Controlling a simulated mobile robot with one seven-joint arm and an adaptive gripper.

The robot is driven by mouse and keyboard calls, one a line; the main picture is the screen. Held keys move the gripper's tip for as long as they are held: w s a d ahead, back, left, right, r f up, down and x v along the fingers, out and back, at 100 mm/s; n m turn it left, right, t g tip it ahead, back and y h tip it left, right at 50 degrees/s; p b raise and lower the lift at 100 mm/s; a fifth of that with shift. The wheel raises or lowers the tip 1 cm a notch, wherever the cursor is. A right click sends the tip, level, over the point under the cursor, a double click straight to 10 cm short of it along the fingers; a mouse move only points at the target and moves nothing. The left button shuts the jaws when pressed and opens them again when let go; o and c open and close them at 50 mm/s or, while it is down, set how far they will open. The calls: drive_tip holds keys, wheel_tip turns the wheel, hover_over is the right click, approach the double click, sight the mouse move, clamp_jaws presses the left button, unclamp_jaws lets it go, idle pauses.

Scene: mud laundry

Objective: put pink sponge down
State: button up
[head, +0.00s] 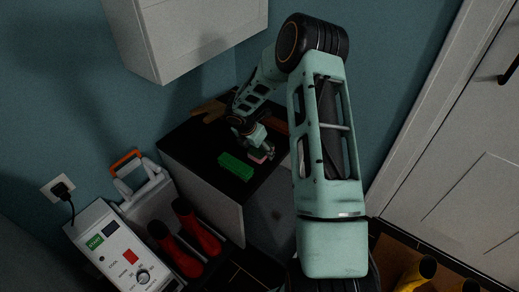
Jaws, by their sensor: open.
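The pink sponge (258,159) shows as a small pink patch on the black counter top, right at my gripper's fingertips. My gripper (262,151) is open and points down at the counter, over and around the sponge. The fingers are small and dark here, and I cannot tell whether they still touch the sponge. Part of the sponge is hidden behind the gripper.
A green block (236,167) lies on the black counter (194,151) just left of the sponge. A brown object (208,110) lies at the back. A white wall cabinet (190,35) hangs above. Red boots (196,229) and a white control box (121,254) stand at left.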

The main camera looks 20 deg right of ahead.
drive_tip(key=p+v, duration=0.4)
drive_tip(key=v, duration=0.8)
drive_tip(key=shift+r, duration=0.2)
drive_tip(key=shift+w, duration=0.1)
